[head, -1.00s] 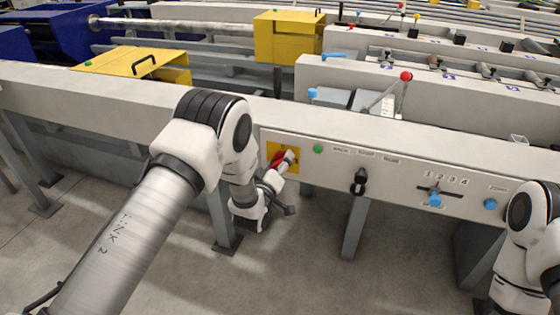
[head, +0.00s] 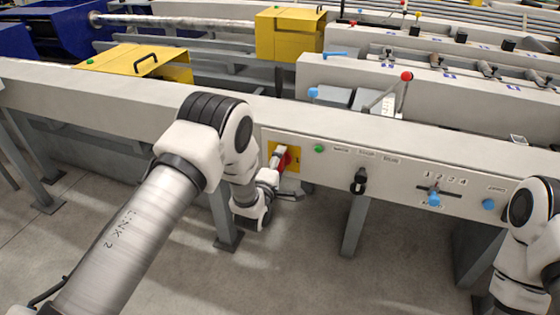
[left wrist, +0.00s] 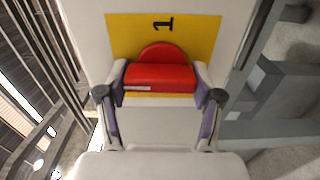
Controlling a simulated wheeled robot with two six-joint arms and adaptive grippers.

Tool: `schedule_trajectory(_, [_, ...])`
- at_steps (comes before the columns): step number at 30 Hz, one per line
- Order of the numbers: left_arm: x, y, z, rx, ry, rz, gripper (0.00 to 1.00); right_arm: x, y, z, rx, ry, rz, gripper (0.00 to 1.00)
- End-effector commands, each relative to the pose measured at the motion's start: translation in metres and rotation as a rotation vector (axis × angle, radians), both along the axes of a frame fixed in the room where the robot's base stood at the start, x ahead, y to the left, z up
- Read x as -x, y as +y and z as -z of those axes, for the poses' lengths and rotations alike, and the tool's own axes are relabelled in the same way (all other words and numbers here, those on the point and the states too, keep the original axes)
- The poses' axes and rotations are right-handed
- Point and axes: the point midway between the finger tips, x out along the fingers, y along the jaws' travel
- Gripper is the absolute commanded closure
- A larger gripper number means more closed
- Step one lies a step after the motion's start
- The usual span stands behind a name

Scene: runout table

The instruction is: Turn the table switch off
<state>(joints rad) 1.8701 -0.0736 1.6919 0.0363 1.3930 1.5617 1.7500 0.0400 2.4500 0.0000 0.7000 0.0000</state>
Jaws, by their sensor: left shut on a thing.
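The table switch is a red rotary handle (left wrist: 160,78) on a yellow plate (left wrist: 200,30) on the front of the runout table. In the left wrist view the handle's bar lies across the picture, and a "1" shows on the plate beyond it. In the head view the red switch (head: 285,160) is partly hidden by my left gripper (head: 279,155). My left gripper also shows in the left wrist view (left wrist: 160,88), its two fingers shut on the bar's ends. My right arm (head: 525,245) shows at the right edge; its gripper is out of view.
Right of the switch on the same panel are a green button (head: 319,148), a black selector (head: 359,181), a blue-knobbed slider (head: 434,199) and a blue knob (head: 489,204). A grey table leg (head: 225,220) stands below my left forearm. The floor in front is clear.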

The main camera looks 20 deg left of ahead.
Motion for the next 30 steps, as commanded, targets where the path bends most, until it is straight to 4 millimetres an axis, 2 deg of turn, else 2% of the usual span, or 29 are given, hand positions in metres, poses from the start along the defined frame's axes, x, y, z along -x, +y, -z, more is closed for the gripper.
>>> schedule_trajectory(17, [-0.0001, 0.0006, 0.0002, 0.041, 0.001, -0.001, 0.69, 0.0, 0.0, -0.0007, 0.0, 0.0, 0.0, 0.6])
schedule_trajectory(18, [-0.0001, 0.0006, 0.0002, 0.041, 0.001, -0.001, 0.27, 0.0, 0.0, -0.0007, 0.0, 0.0, 0.0, 0.6])
schedule_trajectory(20, [-0.0001, 0.0005, 0.0002, 0.041, 0.001, -0.001, 0.08, 0.0, 0.0, -0.0006, 0.0, 0.0, 0.0, 0.6])
schedule_trajectory(30, [0.0009, 0.0003, 0.0003, 0.04, 0.002, -0.001, 0.08, 0.0, 0.0, -0.0007, 0.0, 0.0, 0.0, 0.6])
